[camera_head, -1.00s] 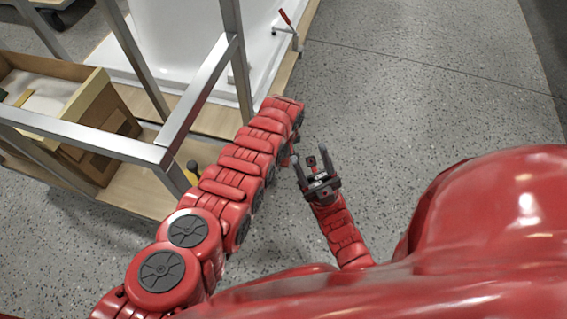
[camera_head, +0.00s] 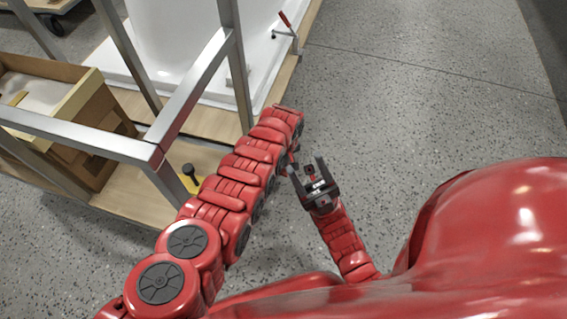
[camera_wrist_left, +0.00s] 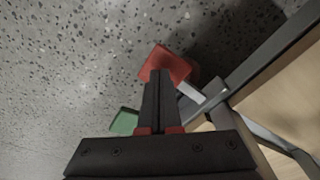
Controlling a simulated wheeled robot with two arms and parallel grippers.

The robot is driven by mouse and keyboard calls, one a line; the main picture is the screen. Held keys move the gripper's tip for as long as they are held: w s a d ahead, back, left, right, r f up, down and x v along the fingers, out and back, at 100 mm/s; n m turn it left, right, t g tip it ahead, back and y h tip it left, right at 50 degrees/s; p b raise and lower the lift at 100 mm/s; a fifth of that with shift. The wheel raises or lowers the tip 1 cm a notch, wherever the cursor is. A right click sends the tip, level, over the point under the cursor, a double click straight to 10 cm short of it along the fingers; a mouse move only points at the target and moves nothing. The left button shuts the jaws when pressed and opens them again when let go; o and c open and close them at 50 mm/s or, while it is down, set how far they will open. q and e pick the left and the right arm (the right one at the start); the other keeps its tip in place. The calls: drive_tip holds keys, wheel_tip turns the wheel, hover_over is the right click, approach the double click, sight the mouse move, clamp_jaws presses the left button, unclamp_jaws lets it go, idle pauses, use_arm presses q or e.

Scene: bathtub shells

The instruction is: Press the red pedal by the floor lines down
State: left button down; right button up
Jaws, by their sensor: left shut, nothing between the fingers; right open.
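The red pedal (camera_wrist_left: 168,64) shows in the left wrist view, on a metal arm at the side of a frame, above the speckled floor. My left gripper (camera_wrist_left: 160,74) is shut and empty, its fingertips overlapping the pedal's lower edge in the picture; I cannot tell whether they touch it. A green pedal (camera_wrist_left: 125,122) lies lower left of it, partly hidden by my gripper. In the head view my left arm hides its own gripper and the pedals. My right gripper (camera_head: 308,172) is open and empty beside my left arm.
A metal frame (camera_head: 195,85) with a wooden lower shelf (camera_head: 135,190) stands at the left, holding a cardboard box (camera_head: 75,125). A white tub shell (camera_head: 190,40) and a red-handled clamp (camera_head: 286,22) are behind. The grey floor (camera_head: 430,90) at right is clear.

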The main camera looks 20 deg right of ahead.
use_arm(q)
drive_tip(key=shift+s+r+p, duration=0.4)
drive_tip(key=shift+s+p, duration=0.25)
drive_tip(key=shift+p, duration=0.7)
drive_tip(key=shift+s+r+p, duration=0.4)
drive_tip(key=shift+s+p, duration=0.2)
drive_tip(key=shift+p, duration=0.75)
drive_tip(key=shift+s+f+p, duration=0.1)
drive_tip(key=shift+s+p, duration=0.2)
drive_tip(key=shift+f, duration=0.2)
